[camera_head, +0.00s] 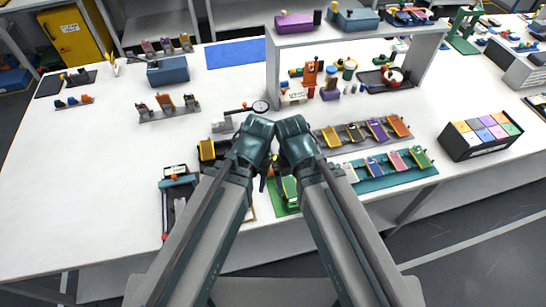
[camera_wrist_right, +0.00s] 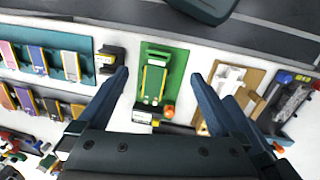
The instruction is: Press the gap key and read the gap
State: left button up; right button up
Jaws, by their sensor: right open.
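A green board (camera_wrist_right: 178,62) lies on the white table below my right gripper (camera_wrist_right: 158,74). On it is a green and white piece (camera_wrist_right: 154,78) with yellow edges. In the head view only part of the board (camera_head: 290,192) shows between my arms. Beside the board in the wrist view are a small white box with a display (camera_wrist_right: 142,117), too small to read, and an orange knob (camera_wrist_right: 168,112). My right gripper is open and empty, its fingers on either side of the board. My left gripper cannot be made out behind its arm. I cannot tell which part is the gap key.
A tan board with white pieces (camera_wrist_right: 232,78) lies beside the green board. A teal tray of pouch cells (camera_head: 385,175) and a grey one (camera_head: 360,137) stand right. A dial gauge (camera_head: 261,106) lies behind my wrists.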

dwell(0.3)
jog(key=shift+d, duration=0.1)
grip_shut()
jog(key=shift+w, duration=0.1)
dwell(1.4)
